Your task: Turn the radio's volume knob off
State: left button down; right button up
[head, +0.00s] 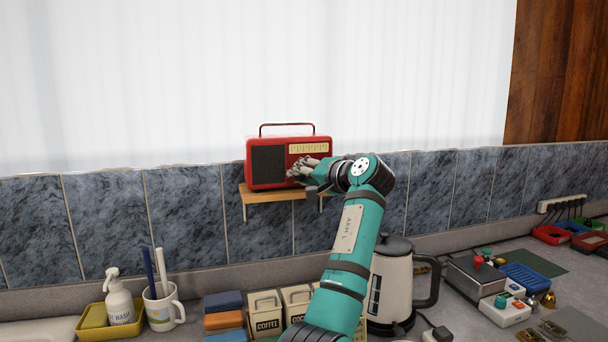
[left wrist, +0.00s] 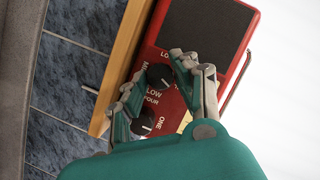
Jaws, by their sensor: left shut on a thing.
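The red radio (head: 288,141) stands on a small wooden shelf (head: 262,197) on the tiled wall. It has a dark speaker panel, a pale dial and a top handle. In the left wrist view, its red front (left wrist: 151,52) carries a black knob (left wrist: 158,76) with lettering that includes "LOW". A second black knob (left wrist: 143,124) sits near "ONE" and "FOUR". My left gripper (head: 298,172) is at the radio's lower right front. In the left wrist view, its fingers (left wrist: 158,69) are shut on the knob by "LOW". They hide part of the lettering. My right gripper does not show.
Below the shelf, the counter holds a white kettle (head: 389,282), coffee tins (head: 266,312), a mug (head: 161,308) and a soap bottle (head: 119,302) in a yellow tray. Small parts and bins crowd the right side. The wall beside the radio is clear.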

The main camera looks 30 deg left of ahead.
pick_arm(q)
jog(key=n+t+h, duration=0.1)
jog(key=n+h, duration=0.1)
jog(key=n, duration=0.1)
jog(key=shift+n, duration=0.3)
dwell(0.4)
jog(key=c, duration=1)
grip_release()
jog(key=shift+a+p, duration=0.1)
jog(key=shift+p, duration=0.2)
jog(key=v, duration=1.2)
jog(key=shift+s, duration=0.1)
